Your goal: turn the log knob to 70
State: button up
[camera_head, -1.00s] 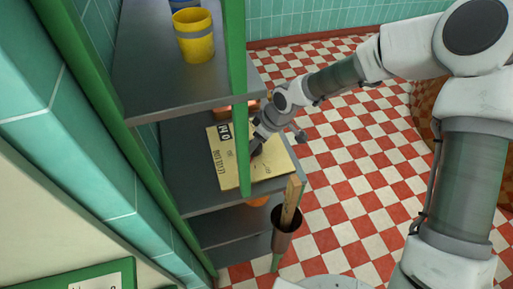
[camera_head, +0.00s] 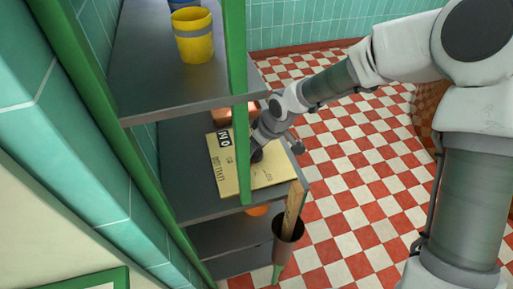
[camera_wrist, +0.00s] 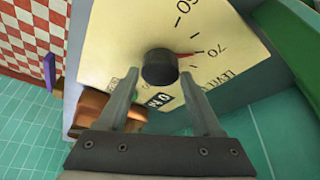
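A cream dial plate (camera_wrist: 115,40) fills the upper middle of the wrist view, and the plate (camera_head: 228,182) lies on the middle shelf in the head view. The round black knob (camera_wrist: 160,67) stands on it, with a thin red pointer (camera_wrist: 192,54) directed right, at or very near the 70 mark. A 60 is printed above. My gripper (camera_wrist: 159,77) is open, one finger on each side of the knob, with a small gap visible at each side. In the head view my gripper (camera_head: 258,150) is over the plate and hides most of the knob.
A copper object (camera_wrist: 92,110) lies beside the plate. A green shelf post (camera_head: 240,90) stands in front of the plate. A yellow cup (camera_head: 194,38) is on the upper shelf. A dark holder with a wooden piece (camera_head: 288,228) hangs at the shelf's front. The checkered floor is open to the right.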

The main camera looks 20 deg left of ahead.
jog(key=shift+o, duration=1.2)
jog(key=shift+d, duration=0.1)
jog(key=p+v, duration=0.4)
jog(key=v, duration=1.3)
jog(key=shift+r, duration=0.25)
